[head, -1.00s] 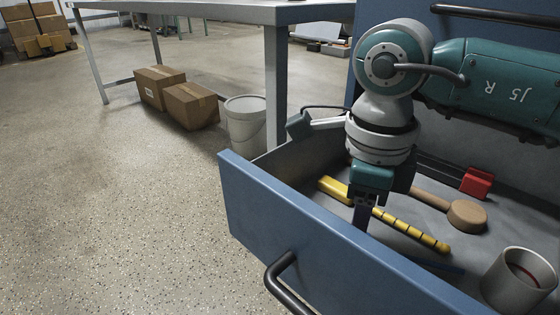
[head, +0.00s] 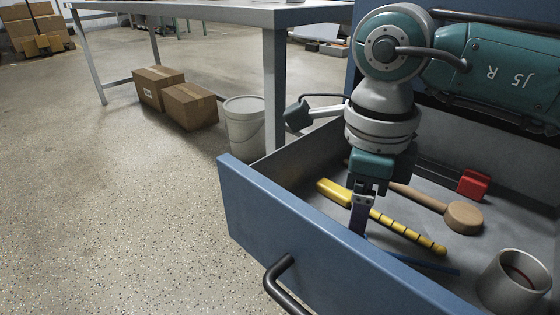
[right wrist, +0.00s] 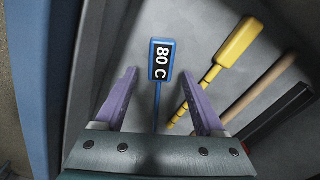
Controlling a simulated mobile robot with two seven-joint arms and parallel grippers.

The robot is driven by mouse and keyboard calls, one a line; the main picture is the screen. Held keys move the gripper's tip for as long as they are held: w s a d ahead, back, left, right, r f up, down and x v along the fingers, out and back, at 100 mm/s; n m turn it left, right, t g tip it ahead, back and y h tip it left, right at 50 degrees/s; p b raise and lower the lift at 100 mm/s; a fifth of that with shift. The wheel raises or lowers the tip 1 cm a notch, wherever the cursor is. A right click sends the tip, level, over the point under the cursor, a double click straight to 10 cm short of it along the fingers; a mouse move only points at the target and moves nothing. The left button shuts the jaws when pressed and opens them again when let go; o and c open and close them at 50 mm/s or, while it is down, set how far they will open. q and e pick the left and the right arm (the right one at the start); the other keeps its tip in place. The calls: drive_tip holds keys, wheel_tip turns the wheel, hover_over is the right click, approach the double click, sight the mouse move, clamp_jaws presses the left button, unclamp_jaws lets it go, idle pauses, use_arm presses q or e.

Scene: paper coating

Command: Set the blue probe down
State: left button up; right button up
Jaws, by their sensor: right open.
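My right gripper (head: 358,225) points down into the drawer. In the right wrist view its two fingers (right wrist: 159,80) are open, one on each side of the probe, with visible gaps. My left gripper is not in view.
A white bucket (head: 245,127) stands on the floor outside. The drawer's front wall is close to my gripper.

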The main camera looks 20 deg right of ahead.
wheel_tip(320, 180, up, 10)
drive_tip(key=p, duration=0.3)
drive_tip(key=shift+r, duration=0.2)
